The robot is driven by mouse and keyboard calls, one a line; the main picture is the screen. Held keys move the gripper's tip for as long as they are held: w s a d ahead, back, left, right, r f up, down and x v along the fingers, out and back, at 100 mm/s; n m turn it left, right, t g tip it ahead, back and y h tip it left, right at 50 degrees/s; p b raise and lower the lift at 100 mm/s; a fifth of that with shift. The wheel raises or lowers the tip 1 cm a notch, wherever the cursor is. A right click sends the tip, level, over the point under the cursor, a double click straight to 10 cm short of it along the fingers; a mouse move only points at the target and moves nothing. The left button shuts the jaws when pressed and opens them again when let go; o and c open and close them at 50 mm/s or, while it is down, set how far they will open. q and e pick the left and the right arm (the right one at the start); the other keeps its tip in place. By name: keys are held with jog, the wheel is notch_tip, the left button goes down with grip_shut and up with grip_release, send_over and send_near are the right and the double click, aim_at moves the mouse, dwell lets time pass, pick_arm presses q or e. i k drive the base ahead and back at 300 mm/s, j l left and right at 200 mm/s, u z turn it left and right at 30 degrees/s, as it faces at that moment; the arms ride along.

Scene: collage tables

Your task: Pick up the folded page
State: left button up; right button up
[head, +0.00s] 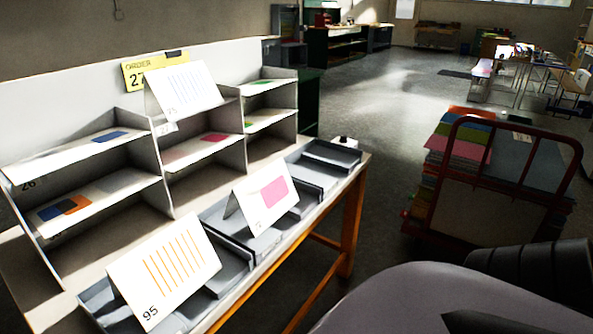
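Three folded pages stand like tents. One with orange stripes and the number 95 (165,268) stands over the grey trays at the near end of the table. One with a pink rectangle (263,196) stands over the trays farther along. One with blue stripes (184,90) stands at the top of the shelf unit. The view does not show which one the task means. Neither of my grippers can be made out in the head view.
The white shelf unit (158,164) holds flat sheets in its compartments. Grey trays (327,156) line the front of the wooden-legged table (352,222). A red-framed cart (572,146) with stacked coloured sheets stands at right. Open floor (375,120) lies behind.

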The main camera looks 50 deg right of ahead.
aim_at(265, 195)
jog(key=l+z, duration=0.1)
jog(key=z, duration=0.8)
jog(key=i+z, duration=0.15)
jog(key=z, duration=0.3)
